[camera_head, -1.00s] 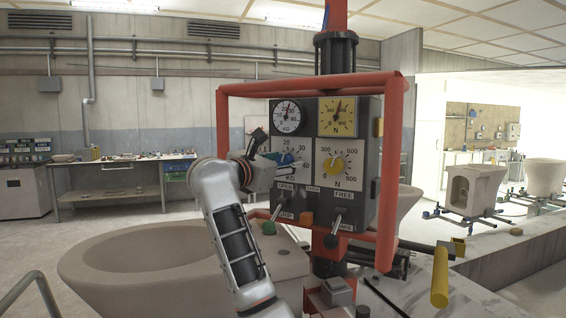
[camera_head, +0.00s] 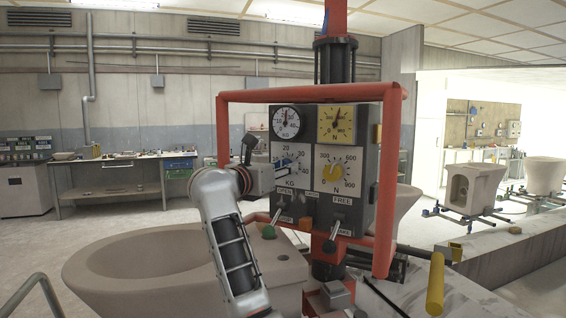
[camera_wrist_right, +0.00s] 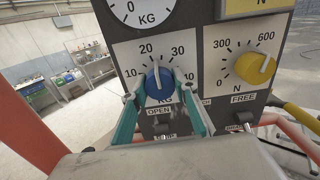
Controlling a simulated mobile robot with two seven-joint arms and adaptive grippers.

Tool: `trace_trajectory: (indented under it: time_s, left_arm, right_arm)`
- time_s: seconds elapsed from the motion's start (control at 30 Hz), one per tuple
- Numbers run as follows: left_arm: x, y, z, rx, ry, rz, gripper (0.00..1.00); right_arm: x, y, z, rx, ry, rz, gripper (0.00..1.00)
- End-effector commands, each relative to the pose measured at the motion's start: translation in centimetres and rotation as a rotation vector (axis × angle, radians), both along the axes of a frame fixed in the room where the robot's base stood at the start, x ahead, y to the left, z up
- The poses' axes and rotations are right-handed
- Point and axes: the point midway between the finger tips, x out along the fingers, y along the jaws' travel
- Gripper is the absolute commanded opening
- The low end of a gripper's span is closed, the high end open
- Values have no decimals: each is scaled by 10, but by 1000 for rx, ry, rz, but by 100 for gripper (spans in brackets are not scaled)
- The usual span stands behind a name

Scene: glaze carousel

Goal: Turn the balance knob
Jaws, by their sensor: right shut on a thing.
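The blue balance knob (camera_wrist_right: 159,86) sits on the white KG dial of the control panel (camera_wrist_right: 205,100), with its white mark pointing roughly upward in the right wrist view. My right gripper (camera_wrist_right: 160,100) has its teal fingers on both sides of the knob and is shut on it. In the head view my right gripper (camera_head: 278,173) reaches the KG dial from the left and mostly hides the knob. A yellow knob (camera_head: 331,174) on the N dial is to the right, also in the right wrist view (camera_wrist_right: 255,68). My left gripper is not in view.
A red tube frame (camera_head: 310,94) surrounds the panel. Below the dials are a green-tipped lever (camera_head: 268,232) and a FREE/BRAKE lever (camera_head: 333,238). A large clay basin (camera_head: 140,262) stands at lower left.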

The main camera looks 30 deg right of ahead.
Motion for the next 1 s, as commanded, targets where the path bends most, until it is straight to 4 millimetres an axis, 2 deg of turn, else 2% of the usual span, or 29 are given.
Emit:
trace_trajectory:
  time_s: [0.03, 0.3, 0.93, 0.97, 1.0]
  left_arm:
    - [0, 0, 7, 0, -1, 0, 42]
    - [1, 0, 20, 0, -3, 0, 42]
    - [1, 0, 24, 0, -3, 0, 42]
    - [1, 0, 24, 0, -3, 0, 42]
    - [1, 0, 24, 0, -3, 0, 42]
  right_arm:
    - [0, 1, 3, -11, 28, 2, 7]
    - [0, 1, 2, -75, 158, 1, 7]
    - [0, 0, 1, -104, 214, 0, 7]
    - [0, 0, 1, -104, 213, 0, 31]
    - [0, 0, 1, -104, 213, 0, 41]
